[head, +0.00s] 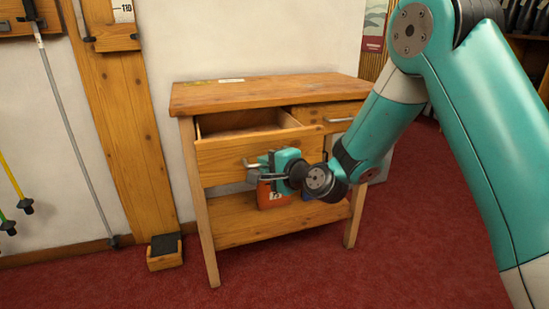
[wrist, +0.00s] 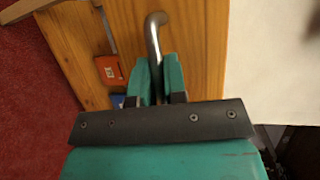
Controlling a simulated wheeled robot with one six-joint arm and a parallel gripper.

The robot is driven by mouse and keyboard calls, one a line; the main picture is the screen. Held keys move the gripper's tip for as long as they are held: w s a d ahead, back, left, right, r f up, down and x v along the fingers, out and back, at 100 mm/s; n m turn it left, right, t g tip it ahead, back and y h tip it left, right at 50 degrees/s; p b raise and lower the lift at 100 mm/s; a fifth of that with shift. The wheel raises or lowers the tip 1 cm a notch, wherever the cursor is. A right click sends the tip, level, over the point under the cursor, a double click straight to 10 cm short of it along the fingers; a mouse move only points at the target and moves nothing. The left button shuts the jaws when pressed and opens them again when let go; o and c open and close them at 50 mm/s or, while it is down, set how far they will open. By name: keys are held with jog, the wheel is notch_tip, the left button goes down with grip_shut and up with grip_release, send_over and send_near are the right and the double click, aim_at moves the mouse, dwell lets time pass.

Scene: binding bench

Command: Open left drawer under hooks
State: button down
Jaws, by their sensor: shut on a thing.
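The left drawer (head: 225,162) of the wooden bench stands pulled out, with its open top and inner sides showing. My gripper (head: 262,168) is at the front of this drawer, shut on its metal handle. In the wrist view the handle (wrist: 153,35) is a bent metal bar that runs down between the two teal fingers of my gripper (wrist: 157,85). The fingers hide part of the handle. The drawer front also shows in the wrist view (wrist: 195,50). The hooks are not clearly in view.
The right drawer (head: 325,115) looks closed, with its own metal handle (head: 340,120). An orange container (head: 270,196) stands on the lower shelf (head: 228,222), below my gripper. Poles (head: 68,120) hang at the left wall. A small wooden box (head: 164,258) sits on the red carpet, which is clear in front.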

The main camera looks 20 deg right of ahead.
jog(key=shift+s, duration=0.65)
jog(key=c, duration=1.2)
grip_release()
jog(key=b+v, duration=1.5)
jog(key=v, duration=0.2)
jog(key=shift+d+r, duration=0.1)
jog(key=shift+d, duration=0.1)
